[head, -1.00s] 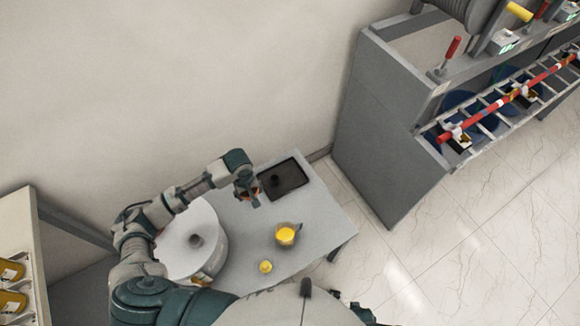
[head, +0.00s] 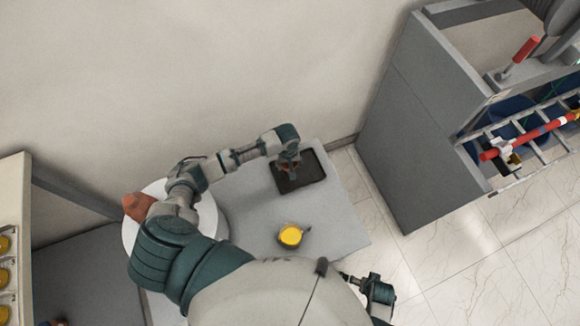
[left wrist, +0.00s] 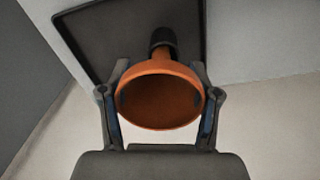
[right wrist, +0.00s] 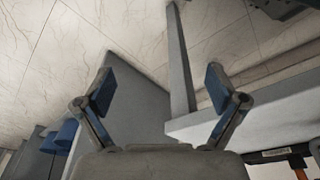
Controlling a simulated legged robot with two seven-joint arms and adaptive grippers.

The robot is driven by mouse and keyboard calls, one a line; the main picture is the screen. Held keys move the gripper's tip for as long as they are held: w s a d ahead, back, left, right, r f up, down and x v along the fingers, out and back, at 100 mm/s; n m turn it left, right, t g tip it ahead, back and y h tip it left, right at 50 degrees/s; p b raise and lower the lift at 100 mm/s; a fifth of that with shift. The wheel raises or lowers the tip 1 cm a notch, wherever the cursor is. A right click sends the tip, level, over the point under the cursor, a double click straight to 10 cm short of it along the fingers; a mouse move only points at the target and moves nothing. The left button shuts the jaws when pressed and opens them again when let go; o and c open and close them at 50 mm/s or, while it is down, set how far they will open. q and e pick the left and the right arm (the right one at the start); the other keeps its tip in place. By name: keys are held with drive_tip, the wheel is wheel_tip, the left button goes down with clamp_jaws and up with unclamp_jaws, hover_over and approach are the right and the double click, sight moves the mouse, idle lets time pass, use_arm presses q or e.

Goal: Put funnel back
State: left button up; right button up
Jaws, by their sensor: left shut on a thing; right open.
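The orange funnel (left wrist: 160,97) is between the fingers of my left gripper (left wrist: 160,100), its wide mouth facing the wrist camera. In the head view my left gripper (head: 288,165) is over the dark tray (head: 311,181) on the grey table, and the funnel is mostly hidden there. In the left wrist view a black cylindrical part (left wrist: 162,40) shows beyond the funnel's rim, against the dark tray (left wrist: 105,35). I cannot tell whether the funnel touches the tray. My right gripper (right wrist: 160,95) is open and empty, beside the table edge.
A yellow-topped container (head: 290,235) stands on the grey table (head: 335,215). A white drum (head: 207,215) is partly behind my left arm, with a rust-coloured object (head: 138,206) at its left. A grey cabinet (head: 405,150) stands at right, with open floor before it.

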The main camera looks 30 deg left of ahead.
use_arm(q)
drive_tip(key=f, duration=0.2)
drive_tip(key=shift+a+f, duration=0.2)
drive_tip(key=shift+f, duration=0.15)
drive_tip(key=shift+a, duration=0.15)
use_arm(e)
drive_tip(key=shift+a+r, duration=0.25)
drive_tip(key=shift+r, duration=0.95)
use_arm(q)
drive_tip(key=shift+f, duration=0.1)
drive_tip(key=o, duration=1.1)
drive_tip(key=shift+d, duration=0.2)
use_arm(e)
drive_tip(key=shift+w+d+f, duration=0.1)
drive_tip(key=shift+d+f, duration=0.05)
drive_tip(key=shift+d, duration=0.1)
